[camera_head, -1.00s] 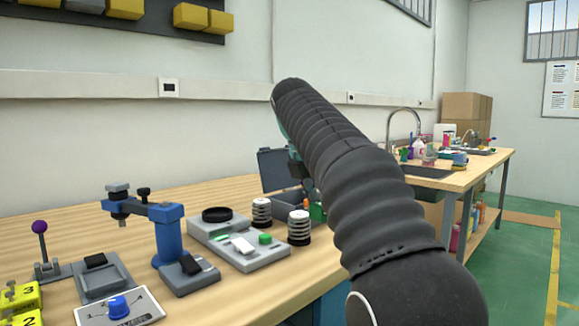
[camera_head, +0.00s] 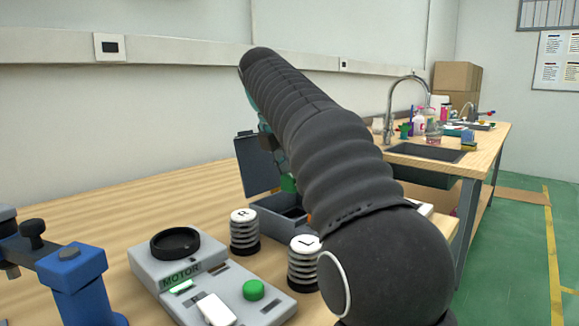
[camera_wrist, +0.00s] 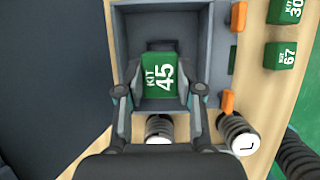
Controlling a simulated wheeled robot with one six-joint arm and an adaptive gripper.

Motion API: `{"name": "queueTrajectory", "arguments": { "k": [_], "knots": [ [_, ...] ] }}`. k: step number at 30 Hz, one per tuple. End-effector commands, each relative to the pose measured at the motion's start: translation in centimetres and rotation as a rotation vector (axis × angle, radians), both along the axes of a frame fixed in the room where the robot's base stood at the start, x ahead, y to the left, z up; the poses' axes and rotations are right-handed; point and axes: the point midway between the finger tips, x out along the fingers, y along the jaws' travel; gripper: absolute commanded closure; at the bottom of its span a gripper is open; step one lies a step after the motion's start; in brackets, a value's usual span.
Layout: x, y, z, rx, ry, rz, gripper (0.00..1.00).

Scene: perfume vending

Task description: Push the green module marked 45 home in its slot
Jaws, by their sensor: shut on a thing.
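The green module marked KIT 45 (camera_wrist: 158,78) is between the two fingers of my gripper (camera_wrist: 160,88) in the wrist view, with its label facing the camera. My gripper is shut on it. Both are over or inside an open grey case (camera_wrist: 218,40); I cannot tell how deep the module sits. In the head view, the grey case (camera_head: 262,208) stands on the bench with its lid (camera_head: 256,165) raised. A bit of green (camera_head: 288,183) shows beside my arm there. My arm hides most of the gripper and the case's right part.
Two ribbed posts marked R (camera_head: 244,232) and L (camera_head: 304,262) stand in front of the case. A grey MOTOR panel (camera_head: 160,268) is to their left. Orange blocks (camera_wrist: 238,15) (camera_wrist: 227,103) flank the case's right wall. Green modules KIT 30 (camera_wrist: 288,10) and KIT 67 (camera_wrist: 280,55) lie farther right.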

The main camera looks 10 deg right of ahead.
Motion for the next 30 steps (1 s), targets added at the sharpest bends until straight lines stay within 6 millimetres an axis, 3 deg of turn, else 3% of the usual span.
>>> {"name": "queueTrajectory", "arguments": {
  "k": [15, 30],
  "knots": [
    [-0.1, -0.1, -4.5, 0.0, 0.0, -0.002, 0.98],
    [0.0, 0.0, -5.5, 0.001, -0.001, -0.001, 0.98]
  ]
}}
